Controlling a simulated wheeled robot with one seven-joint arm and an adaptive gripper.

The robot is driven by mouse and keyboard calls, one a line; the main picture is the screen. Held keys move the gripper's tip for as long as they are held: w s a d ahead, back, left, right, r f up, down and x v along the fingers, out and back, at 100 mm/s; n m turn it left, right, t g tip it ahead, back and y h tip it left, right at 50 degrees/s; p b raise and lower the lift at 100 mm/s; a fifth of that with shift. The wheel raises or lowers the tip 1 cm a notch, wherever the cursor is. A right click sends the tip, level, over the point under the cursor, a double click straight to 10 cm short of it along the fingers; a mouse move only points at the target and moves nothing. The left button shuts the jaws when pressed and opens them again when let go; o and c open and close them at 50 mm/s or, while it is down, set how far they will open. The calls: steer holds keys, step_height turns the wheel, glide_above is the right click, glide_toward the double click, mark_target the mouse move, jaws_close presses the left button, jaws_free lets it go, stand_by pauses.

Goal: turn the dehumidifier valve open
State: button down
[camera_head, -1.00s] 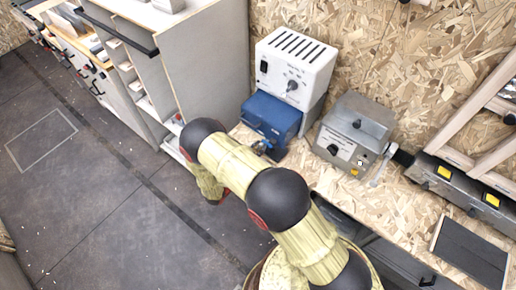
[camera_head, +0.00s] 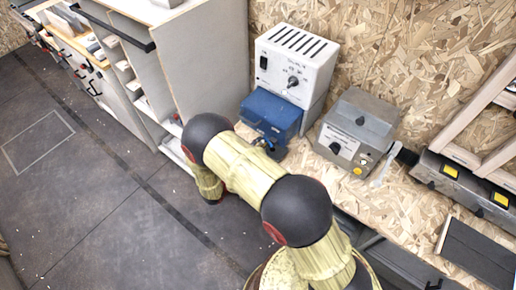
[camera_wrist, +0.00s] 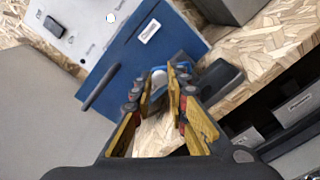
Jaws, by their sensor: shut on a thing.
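A blue box (camera_head: 270,115) stands on the chipboard bench and also fills the upper middle of the wrist view (camera_wrist: 135,60). A small blue and white valve-like part (camera_wrist: 159,72) is at its front lower edge. My gripper (camera_wrist: 161,84) is shut on this part, with its yellow and black fingers on either side. The fingertips hide much of the part, so its turn angle cannot be told. In the head view my arm covers most of the gripper. The labels are too small to read, so I cannot confirm which unit is the dehumidifier.
A white slotted box (camera_head: 296,60) with a black dial stands behind the blue box. A grey metal box (camera_head: 357,128) with a knob is to the right. A grey cabinet (camera_head: 205,60) stands close on the left. Open floor (camera_head: 90,215) lies at left.

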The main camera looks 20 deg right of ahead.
steer(key=m+b, duration=0.2)
steer(key=m, duration=0.1)
steer(key=s+d+r+m+b, duration=0.1)
steer(key=m+b, duration=0.2)
steer(key=m, duration=0.1)
steer(key=s+m+b, duration=0.1)
steer(key=m+b, duration=0.2)
steer(key=shift+s+d+r+m, duration=0.15)
steer(key=shift+d+m, duration=0.15)
steer(key=shift+m, duration=0.1)
steer(key=shift+b, duration=0.3)
steer(key=c, duration=1.7)
jaws_free()
steer(key=shift+r, duration=0.1)
steer(key=v, duration=1.2)
